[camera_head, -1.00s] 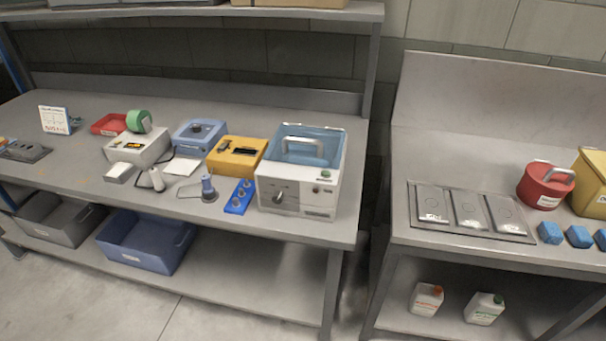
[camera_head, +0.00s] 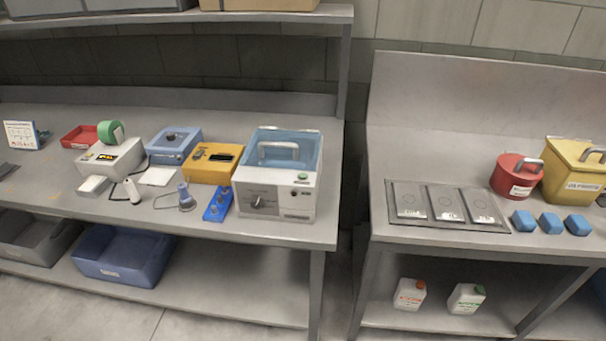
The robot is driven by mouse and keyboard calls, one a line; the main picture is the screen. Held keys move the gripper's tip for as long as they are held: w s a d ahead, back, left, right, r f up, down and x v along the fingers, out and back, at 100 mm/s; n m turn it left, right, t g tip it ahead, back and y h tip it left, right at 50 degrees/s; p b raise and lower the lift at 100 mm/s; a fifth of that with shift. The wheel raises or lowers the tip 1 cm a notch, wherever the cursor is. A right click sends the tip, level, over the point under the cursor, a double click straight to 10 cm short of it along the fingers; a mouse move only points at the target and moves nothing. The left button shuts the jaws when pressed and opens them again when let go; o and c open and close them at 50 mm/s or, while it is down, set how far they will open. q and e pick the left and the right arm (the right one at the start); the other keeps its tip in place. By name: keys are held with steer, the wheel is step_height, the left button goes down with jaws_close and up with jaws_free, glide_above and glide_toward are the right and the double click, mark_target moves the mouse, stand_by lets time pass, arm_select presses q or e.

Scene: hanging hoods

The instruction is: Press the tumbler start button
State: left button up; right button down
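The tumbler (camera_head: 275,203) looks to be the white box with a clear blue-tinted lid (camera_head: 285,149) and a grey handle, at the right end of the left bench. The lid looks closed. A green button (camera_head: 303,177) sits at the top right of its front. A small dark button or knob (camera_head: 294,193) is below it, and a dial (camera_head: 257,201) is on the front left. Neither of my grippers shows in the head view.
A blue block with knobs (camera_head: 218,204) and a yellow device (camera_head: 214,163) stand left of the tumbler. A gap separates this bench from the right bench (camera_head: 420,160), which holds metal plates, blue blocks, a red pot (camera_head: 514,176) and a yellow bin (camera_head: 574,172).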

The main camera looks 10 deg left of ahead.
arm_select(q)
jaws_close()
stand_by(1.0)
